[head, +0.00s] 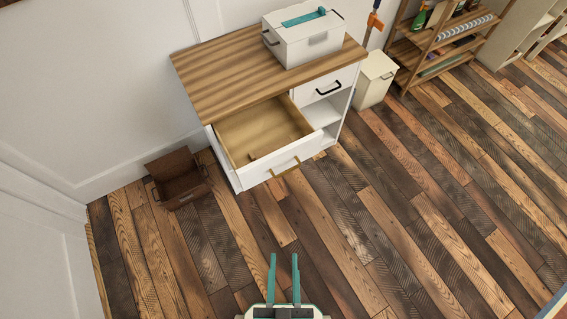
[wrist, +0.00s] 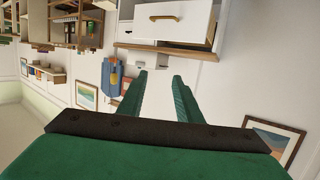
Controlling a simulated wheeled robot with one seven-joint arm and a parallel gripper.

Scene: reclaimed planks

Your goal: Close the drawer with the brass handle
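The drawer (head: 300,152) is pulled far out of the left side of the white cabinet, under its wooden top. Its inside is light wood, with a small brown piece in it near the front. The brass handle (head: 283,170) is on its white front panel. In the wrist view the white drawer front (wrist: 197,24) and brass handle (wrist: 165,17) show at the top. My gripper (head: 284,258) is open and empty, apart from the drawer and below it in the head picture. Its two green fingers (wrist: 160,80) also show in the wrist view, pointing toward the cabinet.
A shut drawer with a black handle (head: 329,88) is right of the open one, above open shelves. A white box (head: 303,42) stands on the cabinet top (head: 215,75). A brown open box (head: 178,178) is on the floor at left. Floor between gripper and drawer is clear.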

